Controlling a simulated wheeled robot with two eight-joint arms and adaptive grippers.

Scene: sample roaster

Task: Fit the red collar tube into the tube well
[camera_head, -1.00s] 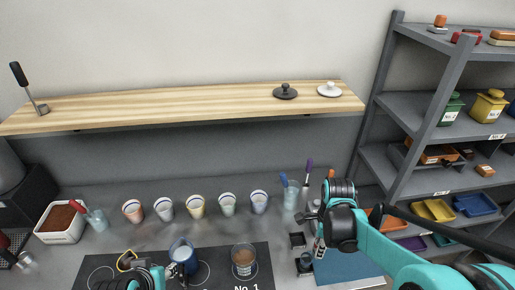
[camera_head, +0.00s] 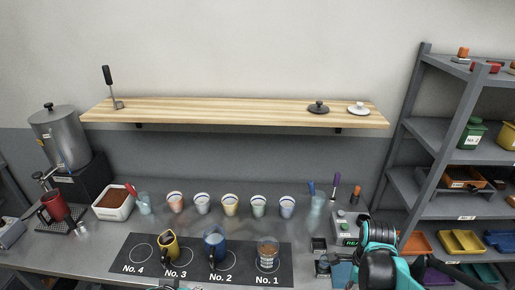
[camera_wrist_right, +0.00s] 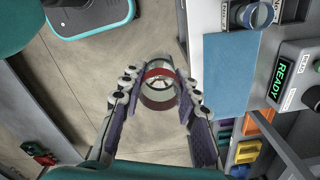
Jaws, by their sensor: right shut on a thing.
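The red collar tube (camera_wrist_right: 158,92) is a clear tube with a red band, seen nearly end-on in the right wrist view. My right gripper (camera_wrist_right: 163,88) is shut on it, with a finger on each side. Gripper and tube show against the floor, left of the counter edge. In the head view my right arm is at the lower right, and its gripper and the tube are hidden. I cannot identify the tube well for certain; small dark square holders (camera_head: 319,245) stand left of the grey box with the lit display (camera_head: 350,242).
A blue mat (camera_wrist_right: 229,74) lies on the counter, with a ringed round holder (camera_wrist_right: 254,15) above it in the wrist view. Mugs and a glass (camera_head: 268,252) stand on the numbered black mat (camera_head: 140,247). A shelf rack (camera_head: 405,130) stands at the right.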

